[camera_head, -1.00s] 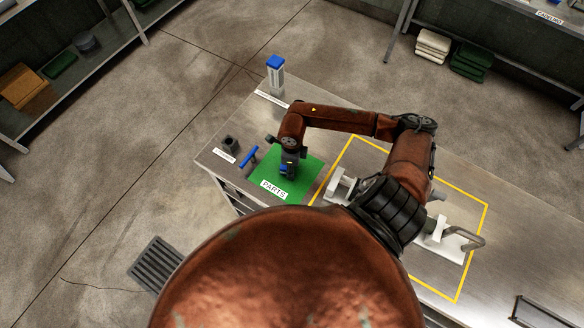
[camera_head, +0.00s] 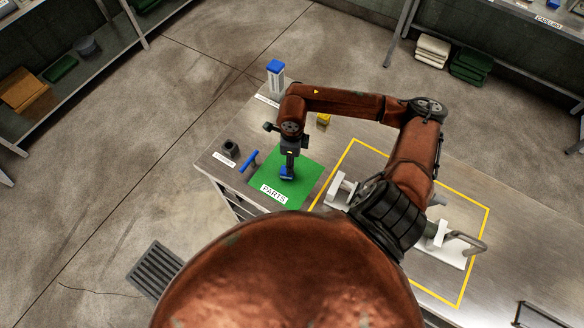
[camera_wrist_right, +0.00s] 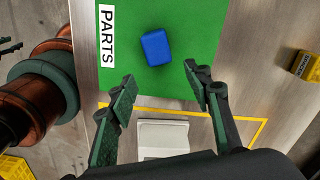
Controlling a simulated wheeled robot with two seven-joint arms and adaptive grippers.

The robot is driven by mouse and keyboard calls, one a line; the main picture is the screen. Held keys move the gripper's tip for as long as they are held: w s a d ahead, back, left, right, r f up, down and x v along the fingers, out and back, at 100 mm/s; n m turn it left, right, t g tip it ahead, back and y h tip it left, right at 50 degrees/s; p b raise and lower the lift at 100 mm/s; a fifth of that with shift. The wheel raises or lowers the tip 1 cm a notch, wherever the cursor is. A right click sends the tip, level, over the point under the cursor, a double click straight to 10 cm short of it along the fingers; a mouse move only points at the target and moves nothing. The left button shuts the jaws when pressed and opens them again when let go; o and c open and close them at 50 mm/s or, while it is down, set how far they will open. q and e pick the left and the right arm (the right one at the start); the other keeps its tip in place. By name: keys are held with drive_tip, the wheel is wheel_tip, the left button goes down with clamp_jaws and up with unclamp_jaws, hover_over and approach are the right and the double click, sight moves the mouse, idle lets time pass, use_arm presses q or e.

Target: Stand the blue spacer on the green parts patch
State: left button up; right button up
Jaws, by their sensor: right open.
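The blue spacer (camera_head: 286,172) is on the green parts patch (camera_head: 266,180), just below my right gripper (camera_head: 288,166). In the right wrist view the spacer (camera_wrist_right: 156,47) shows as a rounded blue block on the green patch (camera_wrist_right: 200,20), near the PARTS label. My right gripper (camera_wrist_right: 164,90) is open there, with its two fingers spread and clear of the spacer. The spacer's height is hard to judge from above, as the gripper covers part of it in the head view. My left gripper is not in view.
A blue-handled tool (camera_head: 249,161) and a dark ring-like part (camera_head: 231,148) lie left of the patch. A blue-topped white post (camera_head: 275,76) stands at the back corner. A yellow block (camera_head: 323,119) is behind the arm. White fixture parts (camera_head: 341,187) stand inside the yellow outline.

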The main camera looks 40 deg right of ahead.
drive_tip(key=shift+r, duration=1.45)
drive_tip(key=shift+c, duration=0.6)
